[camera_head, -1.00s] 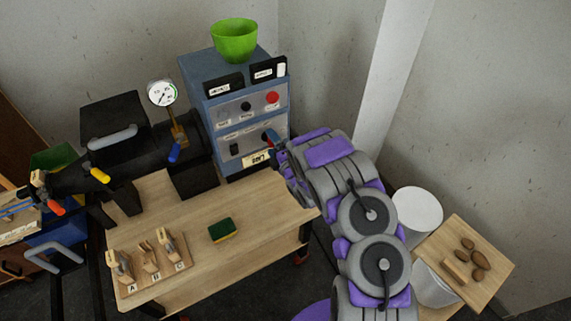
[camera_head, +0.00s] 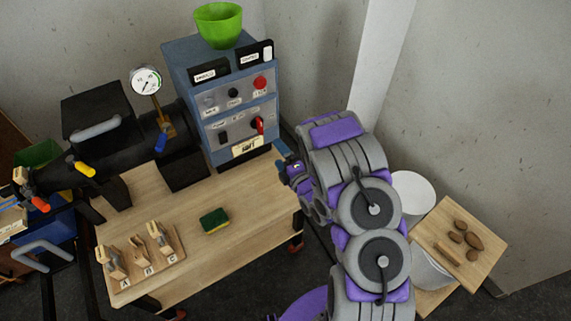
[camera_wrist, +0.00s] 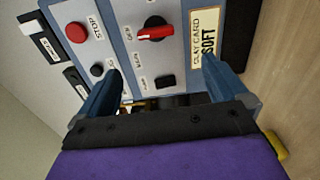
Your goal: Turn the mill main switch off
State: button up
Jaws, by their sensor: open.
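The control box (camera_head: 208,113) stands at the back of the wooden bench. On its lower panel is a red rotary switch handle (camera_head: 259,124) on a black round base. In the wrist view the red handle (camera_wrist: 157,33) lies roughly sideways, with small labels around it too small to read surely. My gripper (camera_head: 284,170) is in front of the box, below and right of the handle and apart from it. In the wrist view my gripper (camera_wrist: 162,66) is open and empty, its blue fingers apart on either side below the handle.
A red stop button (camera_wrist: 76,32), a black knob (camera_wrist: 97,69) and a black rocker (camera_wrist: 165,82) are on the same box face. A green bowl (camera_head: 218,24) sits on top.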

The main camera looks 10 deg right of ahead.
jog(key=shift+v, duration=1.7)
jog(key=shift+a+r, duration=0.1)
jog(key=shift+a, duration=0.05)
jog(key=s+d+r+m+g+h, duration=0.7)
jog(key=s+r+m+g, duration=0.4)
jog(key=s+m, duration=0.1)
jog(key=s+a+r+m+g, duration=0.2)
jog(key=s+r+m, duration=0.1)
jog(key=s, duration=0.6)
jog(key=s+a+r+m+g+y, duration=0.1)
jog(key=s+a+r+m+g, duration=0.2)
jog(key=s, duration=0.6)
jog(key=s+a+r+m+g, duration=0.2)
jog(key=s+r+m, duration=0.1)
jog(key=s, duration=0.6)
jog(key=shift+s+a+r+m+g, duration=0.3)
jog(key=shift+a+r+m+g, duration=0.1)
jog(key=shift+r, duration=0.05)
